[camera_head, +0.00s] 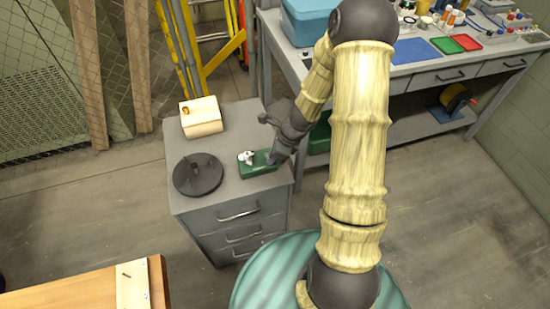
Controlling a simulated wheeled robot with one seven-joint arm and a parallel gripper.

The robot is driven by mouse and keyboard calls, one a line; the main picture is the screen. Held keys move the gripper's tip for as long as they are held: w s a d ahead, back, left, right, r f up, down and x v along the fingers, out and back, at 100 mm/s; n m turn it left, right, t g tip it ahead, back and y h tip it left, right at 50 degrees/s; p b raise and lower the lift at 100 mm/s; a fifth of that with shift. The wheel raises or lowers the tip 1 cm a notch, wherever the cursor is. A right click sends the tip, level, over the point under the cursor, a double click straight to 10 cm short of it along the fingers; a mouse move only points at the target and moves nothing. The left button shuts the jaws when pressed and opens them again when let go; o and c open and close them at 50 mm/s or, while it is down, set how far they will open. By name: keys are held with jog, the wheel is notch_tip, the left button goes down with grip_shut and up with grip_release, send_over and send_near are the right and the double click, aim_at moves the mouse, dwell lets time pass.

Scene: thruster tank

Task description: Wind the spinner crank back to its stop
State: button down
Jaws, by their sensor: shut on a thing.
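A small green box (258,170) with a white and dark fitting (246,157) on top sits at the right of the grey drawer cabinet's top; I take it for the spinner. My gripper (270,160) reaches down over its right end. The gripper is shut on what seems to be the crank. The crank itself and my fingertips are too small and too covered to make out, so its angle and its stop cannot be told.
On the cabinet top (233,112), a dark round disc (198,175) lies left of the green box, and a cream box (201,117) stands behind. A workbench (420,72) with trays is at the back right. A wooden table (70,292) is at the lower left.

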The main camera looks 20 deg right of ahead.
jog(key=shift+s+a+f+m+t+b, duration=0.15)
jog(key=shift+a+m+t+b, duration=0.25)
jog(key=shift+m+b, duration=0.65)
jog(key=shift+a+m+h+b, duration=0.1)
jog(key=shift+m+h+b, duration=0.25)
jog(key=shift+b, duration=0.1)
jog(key=shift+r, duration=0.2)
jog(key=c, duration=1.4)
grip_release()
jog(key=p+v, duration=0.8)
jog(key=v, duration=0.9)
jog(key=shift+s+r, duration=0.1)
jog(key=shift+s, duration=0.1)
